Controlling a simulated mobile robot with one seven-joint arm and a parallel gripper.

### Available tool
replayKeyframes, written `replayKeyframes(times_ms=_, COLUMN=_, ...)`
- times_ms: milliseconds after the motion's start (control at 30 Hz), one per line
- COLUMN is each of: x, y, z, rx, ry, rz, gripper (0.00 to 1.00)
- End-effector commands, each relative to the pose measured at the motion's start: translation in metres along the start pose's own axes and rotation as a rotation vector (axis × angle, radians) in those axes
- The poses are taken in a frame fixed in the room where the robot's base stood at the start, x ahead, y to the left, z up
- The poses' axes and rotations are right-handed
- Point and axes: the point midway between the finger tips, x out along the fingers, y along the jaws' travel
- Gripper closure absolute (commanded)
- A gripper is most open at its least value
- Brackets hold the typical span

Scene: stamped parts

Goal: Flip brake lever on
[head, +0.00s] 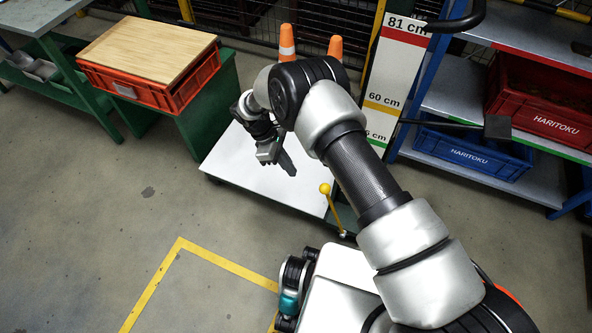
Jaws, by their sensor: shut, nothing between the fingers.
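The brake lever is a thin yellow rod with a round yellow knob (324,188). It rises from a small pivot near the front right corner of a low white-topped cart (235,168) and leans to the left in the head view. My gripper (291,170) appears over the cart top, up and to the left of the knob and apart from it. Its fingers point down and to the right and are shut with nothing between them. My arm hides the right part of the cart.
A blue-framed shelf (460,102) with a red crate (540,105) and a blue crate (470,152) stands at right. A height board (392,70) and orange cones (287,42) are behind the cart. A wood-topped red crate (150,75) is at left. Floor in front is clear.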

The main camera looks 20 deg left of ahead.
Motion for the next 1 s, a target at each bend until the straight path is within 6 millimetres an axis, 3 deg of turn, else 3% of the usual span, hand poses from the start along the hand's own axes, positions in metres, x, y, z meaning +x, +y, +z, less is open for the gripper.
replayKeyframes(times_ms=33, x=0.014, y=-0.001, z=0.000, rx=0.000, ry=-0.002, rz=-0.003, gripper=1.00)
replayKeyframes(times_ms=367, x=0.084, y=-0.001, z=0.000, rx=0.001, ry=-0.001, rz=-0.002, gripper=1.00)
replayKeyframes(times_ms=500, x=0.084, y=0.000, z=0.023, rx=0.002, ry=0.000, rz=-0.001, gripper=1.00)
replayKeyframes(times_ms=633, x=0.088, y=-0.001, z=0.034, rx=0.001, ry=-0.001, rz=-0.001, gripper=1.00)
replayKeyframes(times_ms=1000, x=0.089, y=0.000, z=0.039, rx=0.001, ry=0.000, rz=0.000, gripper=1.00)
